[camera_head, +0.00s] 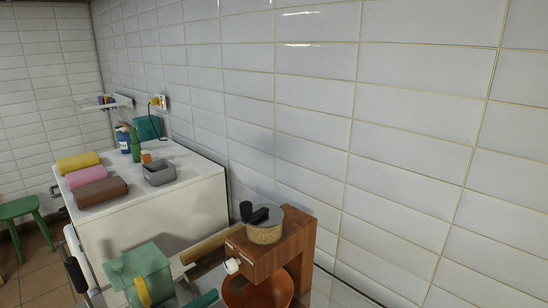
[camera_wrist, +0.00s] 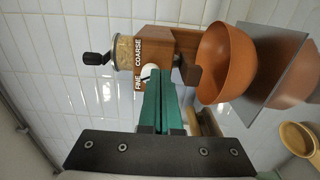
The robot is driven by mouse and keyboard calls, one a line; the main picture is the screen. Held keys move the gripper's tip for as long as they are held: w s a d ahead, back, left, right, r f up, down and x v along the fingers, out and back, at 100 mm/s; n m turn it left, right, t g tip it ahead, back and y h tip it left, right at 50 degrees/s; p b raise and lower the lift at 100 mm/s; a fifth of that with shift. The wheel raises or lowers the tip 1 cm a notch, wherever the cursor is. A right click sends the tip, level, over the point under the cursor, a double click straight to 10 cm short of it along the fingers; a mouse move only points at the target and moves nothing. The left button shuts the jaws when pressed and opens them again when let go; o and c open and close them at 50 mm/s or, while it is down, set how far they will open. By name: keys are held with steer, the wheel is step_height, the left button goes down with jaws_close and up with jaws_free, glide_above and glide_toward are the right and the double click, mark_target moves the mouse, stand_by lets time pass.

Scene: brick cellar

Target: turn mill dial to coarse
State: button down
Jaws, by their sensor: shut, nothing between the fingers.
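The wooden mill (camera_head: 258,257) stands against the tiled wall, with a clear hopper of grain (camera_head: 265,234) and a black crank on top. Its white dial (camera_head: 232,266) is on the side facing left in the head view. In the wrist view the mill appears turned sideways, and the dial (camera_wrist: 152,70) sits beside the words FINE and COARSE. A small dark mark shows at the dial's edge; I cannot tell which word it points to. My gripper (camera_wrist: 160,72) has green fingers, shut and empty, with tips close to the dial and partly covering it. Contact is unclear.
An orange-brown bowl (camera_head: 262,292) stands under the mill's arm; it also shows in the wrist view (camera_wrist: 213,62). A white-topped cabinet (camera_head: 190,172) behind holds rolled towels (camera_head: 100,191), a grey bin (camera_head: 159,173) and bottles (camera_head: 124,141). A green stool (camera_head: 18,207) stands at far left.

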mark_target(233, 265)
steer(key=w+d+r, duration=0.1)
steer(key=w+d, duration=0.1)
steer(key=w, duration=0.1)
steer(key=w+d+r, duration=0.1)
steer(key=d, duration=0.1)
steer(key=shift+w+r, duration=0.3)
steer(key=shift+r, duration=0.05)
steer(key=shift+w+a+f, duration=0.1)
steer(key=shift+w+a, duration=0.05)
stand_by(0.8)
steer(key=shift+f, duration=1.1)
